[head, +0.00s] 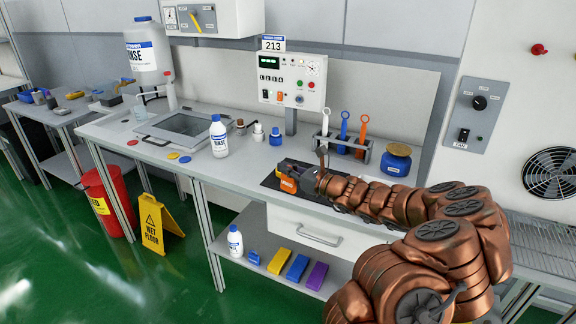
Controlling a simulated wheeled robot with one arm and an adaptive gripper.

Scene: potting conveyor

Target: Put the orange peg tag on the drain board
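My gripper (284,178) is low over the bench, left of and in front of the rack. An orange piece with a pale mark (289,185) shows right at its dark fingers; I cannot tell whether it is gripped. The finger gap is too small to judge. A ribbed metal surface (545,243) at the far right looks like the drain board; my arm partly covers it.
A dark mat (270,181) lies under my gripper. A blue jar (396,160) stands right of the rack. A control panel (292,80), white bottle (219,137) and sink (186,124) are behind and left. A wet-floor sign (160,224) stands on the floor.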

